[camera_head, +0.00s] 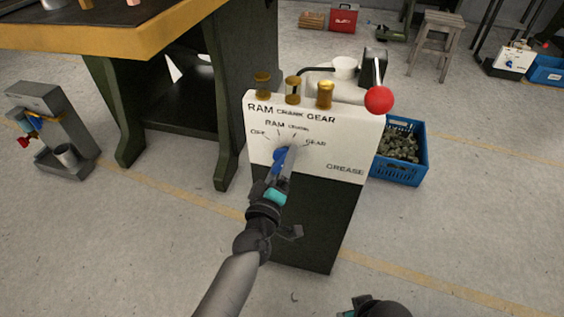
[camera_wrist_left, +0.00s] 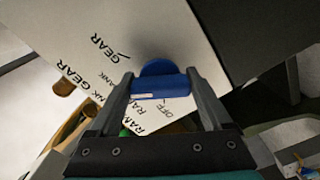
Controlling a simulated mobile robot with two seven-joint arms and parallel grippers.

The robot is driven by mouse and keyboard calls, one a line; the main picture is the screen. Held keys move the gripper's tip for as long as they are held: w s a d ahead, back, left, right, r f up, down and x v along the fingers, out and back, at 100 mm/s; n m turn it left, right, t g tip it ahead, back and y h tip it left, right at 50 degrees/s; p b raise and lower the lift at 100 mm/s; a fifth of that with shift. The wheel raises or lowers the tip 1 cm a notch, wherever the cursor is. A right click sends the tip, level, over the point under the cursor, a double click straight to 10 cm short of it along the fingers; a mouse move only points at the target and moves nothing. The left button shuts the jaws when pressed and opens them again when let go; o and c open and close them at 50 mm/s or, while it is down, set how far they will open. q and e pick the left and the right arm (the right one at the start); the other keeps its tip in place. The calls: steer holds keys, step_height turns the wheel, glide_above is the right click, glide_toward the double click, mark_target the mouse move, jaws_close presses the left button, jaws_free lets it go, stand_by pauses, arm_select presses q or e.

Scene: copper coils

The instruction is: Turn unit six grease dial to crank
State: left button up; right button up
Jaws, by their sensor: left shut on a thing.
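The white-fronted grease unit (camera_head: 318,183) stands on a dark pedestal, with GREASE printed low on its face. Its blue dial (camera_head: 279,160) sits below an arc of labels reading OFF, RAM, CRANK and GEAR. My left gripper (camera_head: 285,156) is shut on the dial. In the left wrist view the blue dial (camera_wrist_left: 160,84) sits between the two fingers, with a small white mark on it. I cannot tell which label the dial points to; a finger partly covers CRANK there. Only part of my right gripper (camera_head: 350,311) shows at the bottom edge; its fingers are hidden.
Several brass cups (camera_head: 293,91) and a red-knobbed lever (camera_head: 379,100) top the unit. A blue crate (camera_head: 424,157) of metal parts lies right of it. A yellow-edged workbench (camera_head: 150,44) stands behind left. A grey machine (camera_head: 50,130) stands far left. Floor at front right is clear.

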arm_select(q)
steer(key=shift+n, duration=1.1)
arm_select(e)
steer(key=shift+r, duration=0.1)
arm_select(q)
steer(key=o, duration=1.2)
steer(key=shift+c, duration=0.2)
steer(key=shift+s, duration=0.2)
steer(key=p+v, duration=0.3)
steer(key=v, duration=1.2)
steer(key=shift+p, duration=0.4)
arm_select(e)
steer(key=s+d+f, duration=0.1)
steer(key=s+f, duration=0.2)
steer(key=f, duration=0.4)
steer(key=shift+s+d+f+g, duration=0.2)
steer(key=shift+s+d+g, duration=0.1)
steer(key=shift+s+g, duration=0.1)
arm_select(q)
steer(key=shift+w, duration=0.1)
